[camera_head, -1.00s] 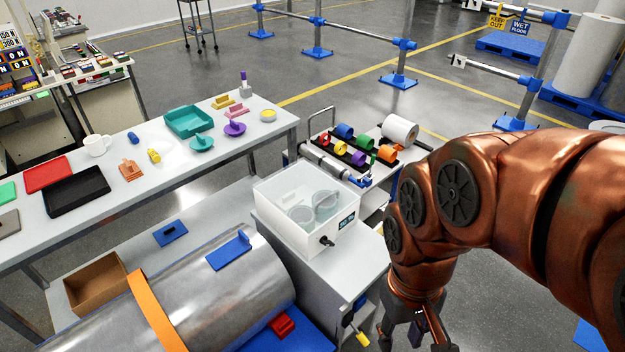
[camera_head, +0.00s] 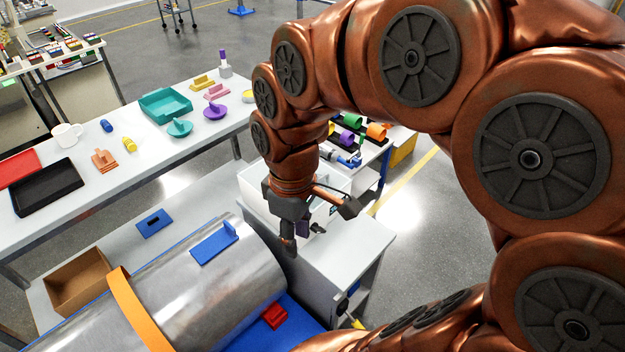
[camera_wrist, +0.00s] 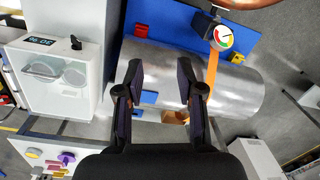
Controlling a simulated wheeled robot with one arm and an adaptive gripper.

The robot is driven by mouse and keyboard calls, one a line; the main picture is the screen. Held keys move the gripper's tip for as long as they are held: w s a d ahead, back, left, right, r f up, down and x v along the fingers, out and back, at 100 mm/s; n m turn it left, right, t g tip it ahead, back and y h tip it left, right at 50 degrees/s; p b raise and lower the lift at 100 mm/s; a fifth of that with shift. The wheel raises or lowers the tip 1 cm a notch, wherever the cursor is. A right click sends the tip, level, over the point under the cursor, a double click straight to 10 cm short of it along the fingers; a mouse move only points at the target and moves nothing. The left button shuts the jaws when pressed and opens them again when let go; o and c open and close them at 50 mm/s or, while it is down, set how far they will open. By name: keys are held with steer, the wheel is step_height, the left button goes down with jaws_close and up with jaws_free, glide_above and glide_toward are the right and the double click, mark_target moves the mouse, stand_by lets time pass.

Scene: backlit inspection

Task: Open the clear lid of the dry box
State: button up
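The dry box (camera_head: 250,188) is white and stands on a light grey cabinet (camera_head: 345,245); in the head view my arm and gripper hide most of it. In the wrist view the dry box (camera_wrist: 35,100) is at the left. Its clear lid (camera_wrist: 52,72) looks shut, with round clear dishes showing through. A black latch (camera_wrist: 76,43) and a small display (camera_wrist: 40,41) are on one side of the box. My gripper (camera_head: 326,222) is open and empty, in front of the box in the head view. In the wrist view its fingers (camera_wrist: 160,70) are apart, over the metal cylinder, right of the box.
A large metal cylinder (camera_head: 215,285) with an orange band (camera_head: 140,312) lies beside the cabinet. A long table (camera_head: 75,205) with trays and small parts runs behind at the left. A rack of coloured spools (camera_head: 350,140) stands behind the box. Floor at the right is clear.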

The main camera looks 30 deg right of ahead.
steer(key=w+d+f+n+t+b, duration=0.1)
steer(key=w+d+f+n+b, duration=0.2)
steer(key=w, duration=0.5)
steer(key=w+d+f+n+t+b, duration=0.1)
steer(key=w+d+n, duration=0.35)
steer(key=w, duration=0.35)
steer(key=w+d+f+n+t+b, duration=0.1)
steer(key=w+d+f+n, duration=0.3)
steer(key=d, duration=0.4)
steer(key=w+d+f+n+b, duration=0.2)
steer(key=w+d+f+n, duration=0.1)
steer(key=w+d+f, duration=0.4)
step_height(320, 180, down, 5)
steer(key=shift+f+p, duration=0.1)
steer(key=shift+p, duration=1)
jaws_close()
